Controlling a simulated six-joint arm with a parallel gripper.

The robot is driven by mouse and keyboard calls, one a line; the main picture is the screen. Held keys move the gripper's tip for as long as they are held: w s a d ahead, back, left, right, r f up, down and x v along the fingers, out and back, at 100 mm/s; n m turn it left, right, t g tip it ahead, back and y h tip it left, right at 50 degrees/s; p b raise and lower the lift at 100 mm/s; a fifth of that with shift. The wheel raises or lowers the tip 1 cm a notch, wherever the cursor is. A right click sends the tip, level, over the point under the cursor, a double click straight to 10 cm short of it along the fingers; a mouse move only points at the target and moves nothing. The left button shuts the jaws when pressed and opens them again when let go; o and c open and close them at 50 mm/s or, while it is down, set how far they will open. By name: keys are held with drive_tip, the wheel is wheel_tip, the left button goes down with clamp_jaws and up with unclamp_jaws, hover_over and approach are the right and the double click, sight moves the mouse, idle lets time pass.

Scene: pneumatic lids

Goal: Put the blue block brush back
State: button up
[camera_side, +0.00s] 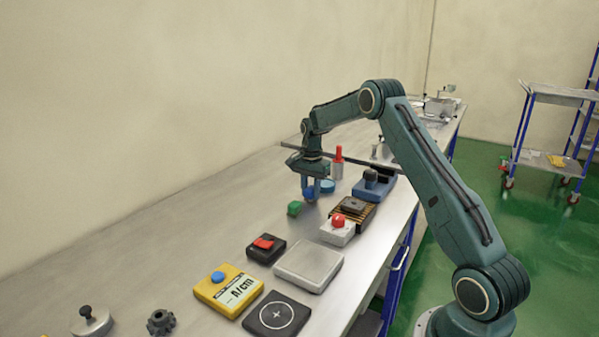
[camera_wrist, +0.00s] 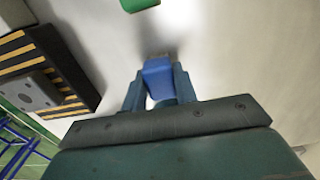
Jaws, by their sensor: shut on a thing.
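My gripper (camera_side: 309,188) is shut on a blue block (camera_side: 309,194), just above or at the bench top; I cannot tell whether it touches the bench. In the wrist view the blue block (camera_wrist: 158,78) sits between the two fingers of my gripper (camera_wrist: 160,88), with a grey-brown edge showing at its far end. A green block (camera_side: 294,208) lies on the bench just beside it, and it also shows at the top of the wrist view (camera_wrist: 138,4). A black holder with tan stripes (camera_side: 352,211) stands to the right of my gripper; it also shows in the wrist view (camera_wrist: 50,64).
A white box with a red button (camera_side: 337,232), a blue device (camera_side: 374,187) and a red-topped bottle (camera_side: 338,161) stand nearby. A grey plate (camera_side: 308,264), black switch box (camera_side: 266,249) and yellow meter (camera_side: 229,290) lie nearer the camera. The bench's left side is clear.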

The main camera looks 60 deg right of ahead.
sight(311, 188)
drive_tip(key=shift+f, duration=0.1)
drive_tip(key=o, duration=0.9)
drive_tip(key=shift+f, duration=0.1)
drive_tip(key=shift+o, duration=0.2)
wheel_tip(311, 188, up, 12)
drive_tip(key=shift+r, duration=0.2)
idle(0.6)
